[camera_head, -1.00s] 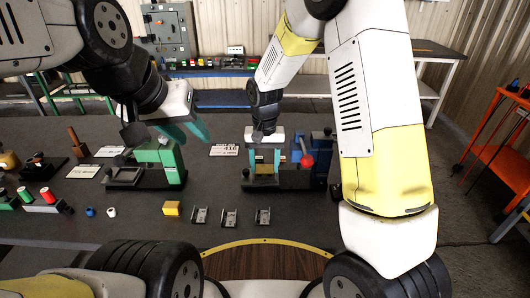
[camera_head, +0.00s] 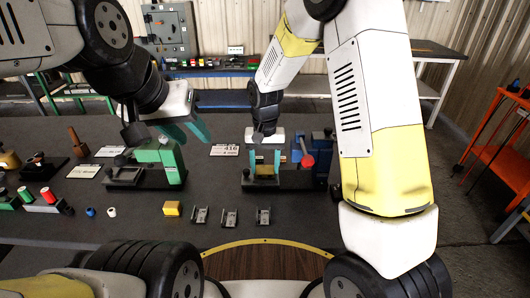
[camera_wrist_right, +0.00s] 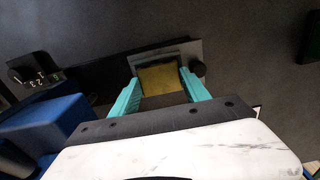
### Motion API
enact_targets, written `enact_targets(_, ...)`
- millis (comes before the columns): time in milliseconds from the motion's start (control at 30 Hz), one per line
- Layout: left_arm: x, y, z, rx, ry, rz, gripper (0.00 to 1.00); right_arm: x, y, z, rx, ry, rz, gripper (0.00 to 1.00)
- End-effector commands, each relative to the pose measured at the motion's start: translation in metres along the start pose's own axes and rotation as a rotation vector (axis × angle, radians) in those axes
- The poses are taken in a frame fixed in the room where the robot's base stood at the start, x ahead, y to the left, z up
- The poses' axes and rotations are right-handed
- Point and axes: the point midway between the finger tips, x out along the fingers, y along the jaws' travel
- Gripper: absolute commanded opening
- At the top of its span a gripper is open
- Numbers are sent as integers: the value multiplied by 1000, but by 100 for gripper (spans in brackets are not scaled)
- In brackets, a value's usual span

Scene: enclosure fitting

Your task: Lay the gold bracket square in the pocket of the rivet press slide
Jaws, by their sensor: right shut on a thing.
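The gold bracket (camera_wrist_right: 160,80) sits between the teal fingertips of my right gripper (camera_wrist_right: 161,88), which is shut on it. In the head view the bracket (camera_head: 264,171) shows low between the fingers of the right gripper (camera_head: 264,165), at the rivet press slide (camera_head: 248,184). In the right wrist view the dark slide (camera_wrist_right: 190,50) shows behind and beside the bracket. The bracket looks roughly square to it, but I cannot tell whether it touches the pocket floor.
A blue press (camera_head: 323,152) with a red knob (camera_head: 307,160) stands right of the slide. A green press (camera_head: 160,158) stands to the left. A yellow block (camera_head: 172,208) and several grey channel pieces (camera_head: 231,217) lie in front. The mat between them is clear.

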Motion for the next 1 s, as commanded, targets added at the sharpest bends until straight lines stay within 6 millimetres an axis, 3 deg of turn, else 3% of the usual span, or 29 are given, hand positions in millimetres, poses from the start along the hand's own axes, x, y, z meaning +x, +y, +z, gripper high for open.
enact_targets(233,0,0,0,0,0,0,36,6,0,0,0,0,0,2)
enact_targets(833,0,0,0,0,0,0,36,-3,0,0,0,1,0,2)
enact_targets(867,0,0,0,0,0,0,36,-3,0,0,0,1,0,58)
enact_targets(967,0,0,0,0,0,0,36,-3,0,0,0,1,0,78)
enact_targets(1000,0,0,0,0,0,0,36,-3,0,0,0,0,0,80)
